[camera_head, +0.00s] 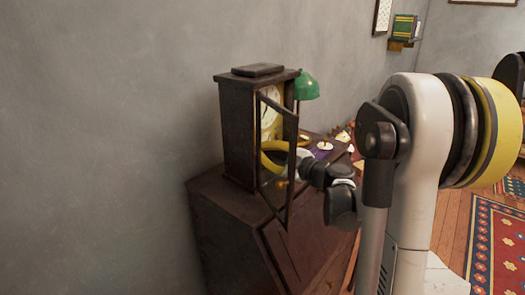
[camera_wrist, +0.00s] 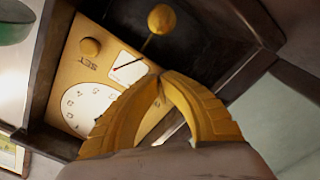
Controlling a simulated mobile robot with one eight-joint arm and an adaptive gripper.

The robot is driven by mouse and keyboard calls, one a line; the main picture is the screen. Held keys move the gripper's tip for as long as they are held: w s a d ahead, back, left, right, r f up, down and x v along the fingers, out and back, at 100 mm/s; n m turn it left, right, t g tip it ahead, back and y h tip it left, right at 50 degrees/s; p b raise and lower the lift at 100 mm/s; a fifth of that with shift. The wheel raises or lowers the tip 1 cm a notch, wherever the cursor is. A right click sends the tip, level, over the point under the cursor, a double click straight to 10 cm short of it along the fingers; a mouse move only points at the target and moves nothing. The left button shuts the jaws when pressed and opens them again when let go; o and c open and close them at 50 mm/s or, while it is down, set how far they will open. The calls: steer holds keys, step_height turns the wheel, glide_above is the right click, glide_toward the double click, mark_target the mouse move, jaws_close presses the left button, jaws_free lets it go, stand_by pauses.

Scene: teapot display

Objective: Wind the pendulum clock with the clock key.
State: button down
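The pendulum clock (camera_head: 238,130) is a dark wooden case on a desk against the wall. Its glazed door (camera_head: 291,165) stands open towards me. In the wrist view, the clock's white dial (camera_wrist: 88,104) sits on a yellow panel with a round knob (camera_wrist: 90,46) marked SET and a small gauge window (camera_wrist: 127,67). The pendulum's yellow bob (camera_wrist: 162,18) hangs on a thin rod. My gripper (camera_wrist: 159,78) is in front of the panel, its yellow fingertips together; in the head view it shows partly behind the door (camera_head: 266,158). I see no clock key; any between the fingertips is hidden.
The dark desk (camera_head: 225,215) carries a green lamp (camera_head: 306,86) behind the clock and a purple cloth (camera_head: 322,150) with small items to its right. The open door stands close beside my wrist. The wall is close on the left; open floor lies to the right.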

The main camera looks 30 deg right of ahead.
steer(key=shift+a+m, duration=0.1)
steer(key=shift+m, duration=1.4)
steer(key=c, duration=1.6)
jaws_free()
steer(key=shift+f, duration=0.1)
